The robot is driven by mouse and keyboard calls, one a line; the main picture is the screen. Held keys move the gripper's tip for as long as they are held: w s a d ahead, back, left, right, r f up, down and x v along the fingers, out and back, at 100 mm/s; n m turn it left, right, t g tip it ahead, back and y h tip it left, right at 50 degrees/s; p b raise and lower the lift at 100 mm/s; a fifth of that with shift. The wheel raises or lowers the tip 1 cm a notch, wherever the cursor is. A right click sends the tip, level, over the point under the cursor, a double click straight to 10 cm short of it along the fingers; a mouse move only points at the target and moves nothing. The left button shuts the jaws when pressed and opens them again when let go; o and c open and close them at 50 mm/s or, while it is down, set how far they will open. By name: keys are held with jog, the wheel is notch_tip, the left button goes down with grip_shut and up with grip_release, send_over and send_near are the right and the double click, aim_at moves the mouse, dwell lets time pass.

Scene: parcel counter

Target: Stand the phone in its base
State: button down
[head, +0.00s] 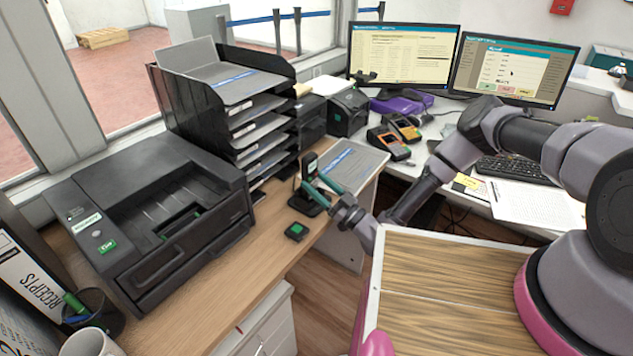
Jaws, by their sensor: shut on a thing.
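The phone (310,166) is a small dark handset with a light patch near its top. It stands roughly upright near the right edge of the wooden counter. My gripper (315,184), with teal fingers, reaches in from the right and is shut on the phone's lower part. The base (304,206) is a low black stand on the counter, directly below the phone in the head view. The fingers hide part of the phone's lower end, so I cannot tell whether it is seated in the base or just above it.
A small black and green block (296,231) lies in front of the base. A black printer (155,215) and a stacked paper tray (235,110) stand to the left. A grey and blue folder (350,165) lies behind right. Card terminals (388,143) sit farther back.

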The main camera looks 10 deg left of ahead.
jog(key=shift+f, duration=0.1)
grip_release()
jog(key=v, duration=1.1)
dwell(0.6)
